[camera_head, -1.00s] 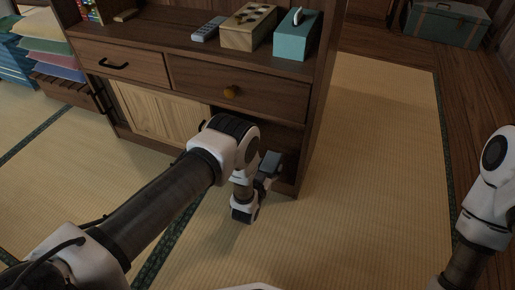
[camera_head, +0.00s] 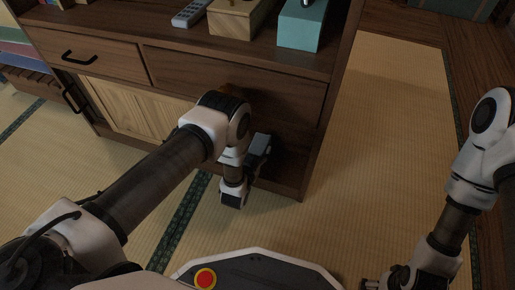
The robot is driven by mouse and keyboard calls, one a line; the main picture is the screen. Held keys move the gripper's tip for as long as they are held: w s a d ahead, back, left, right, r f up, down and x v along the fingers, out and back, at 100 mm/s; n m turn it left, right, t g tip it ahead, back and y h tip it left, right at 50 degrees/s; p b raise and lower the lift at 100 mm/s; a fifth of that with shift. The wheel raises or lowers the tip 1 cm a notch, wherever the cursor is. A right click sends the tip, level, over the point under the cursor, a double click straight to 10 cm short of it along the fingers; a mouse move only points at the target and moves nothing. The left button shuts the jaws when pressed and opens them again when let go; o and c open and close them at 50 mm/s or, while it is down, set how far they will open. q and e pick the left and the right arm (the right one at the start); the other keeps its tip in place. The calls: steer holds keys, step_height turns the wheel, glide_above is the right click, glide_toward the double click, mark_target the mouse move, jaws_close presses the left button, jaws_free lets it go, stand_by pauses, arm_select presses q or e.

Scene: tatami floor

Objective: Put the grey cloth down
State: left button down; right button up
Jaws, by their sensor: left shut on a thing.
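My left arm reaches from the lower left to the dark wooden cabinet (camera_head: 235,62). My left gripper (camera_head: 258,152) is low at the open lower right compartment of the cabinet, partly behind my own wrist. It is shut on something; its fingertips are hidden. The grey cloth cannot be clearly made out; a small grey patch at the gripper may be part of the gripper itself. My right arm hangs at the right edge, and only a dark bit of my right gripper (camera_head: 372,284) shows at the bottom edge.
A remote (camera_head: 191,13), a wooden box (camera_head: 236,22) and a teal tissue box (camera_head: 302,26) stand on the cabinet top. A drawer (camera_head: 78,52) and a light sliding door (camera_head: 135,112) are at the left front. The tatami (camera_head: 385,130) right of the cabinet is clear.

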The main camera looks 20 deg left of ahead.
arm_select(q)
steer(key=shift+c, duration=1.3)
jaws_free()
steer(key=shift+f, duration=0.1)
